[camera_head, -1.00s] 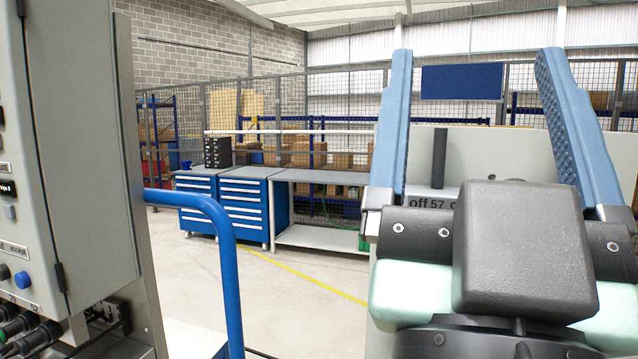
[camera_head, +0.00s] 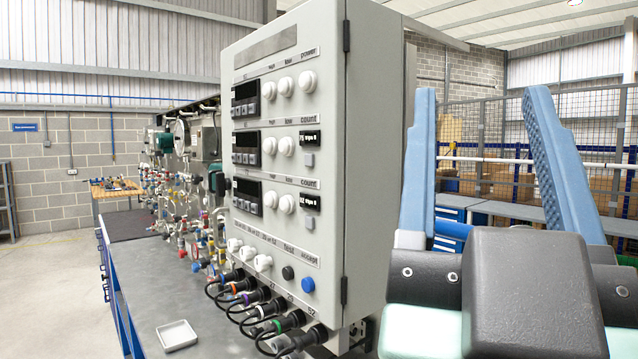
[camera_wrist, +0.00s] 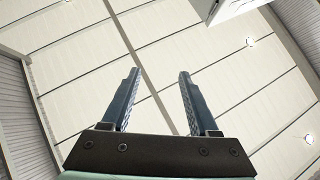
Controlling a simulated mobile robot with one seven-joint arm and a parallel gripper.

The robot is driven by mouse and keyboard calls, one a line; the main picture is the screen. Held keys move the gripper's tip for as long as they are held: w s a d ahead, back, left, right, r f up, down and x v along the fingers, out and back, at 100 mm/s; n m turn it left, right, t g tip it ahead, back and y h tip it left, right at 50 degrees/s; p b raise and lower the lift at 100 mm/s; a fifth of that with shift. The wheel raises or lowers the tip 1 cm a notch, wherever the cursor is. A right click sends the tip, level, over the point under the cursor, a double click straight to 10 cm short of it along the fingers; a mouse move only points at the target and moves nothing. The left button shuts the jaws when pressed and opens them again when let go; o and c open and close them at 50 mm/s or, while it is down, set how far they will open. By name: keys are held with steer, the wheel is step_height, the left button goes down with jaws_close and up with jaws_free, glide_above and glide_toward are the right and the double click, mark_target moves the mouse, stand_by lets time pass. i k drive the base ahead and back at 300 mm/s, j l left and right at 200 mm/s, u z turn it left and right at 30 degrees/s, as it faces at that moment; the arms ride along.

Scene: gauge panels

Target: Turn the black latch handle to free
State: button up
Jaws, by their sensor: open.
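I cannot make out the black latch handle in either current view. My gripper (camera_head: 482,92) stands upright at the right of the head view, its two blue fingers wide apart with nothing between them. It also shows open and empty in the wrist view (camera_wrist: 160,73), pointing up at the ceiling. A grey control cabinet (camera_head: 372,150) stands left of my gripper, apart from the fingers. Its front carries white knobs, black displays, a black button (camera_head: 288,272) and a blue button (camera_head: 308,284).
Black cable connectors (camera_head: 290,322) hang below the cabinet. A bench (camera_head: 130,262) with a small white tray (camera_head: 177,335) runs left, with pipes and valves (camera_head: 190,215) behind. Blue drawer cabinets (camera_head: 449,215) and a mesh fence stand at the right. Open floor lies at far left.

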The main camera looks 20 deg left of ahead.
mark_target(222, 185)
steer(key=j+u, duration=0.1)
steer(key=u, duration=0.85)
steer(key=i+j+u, duration=0.15)
steer(key=i, duration=0.35)
steer(key=i+j+u, duration=0.15)
steer(key=i, duration=0.4)
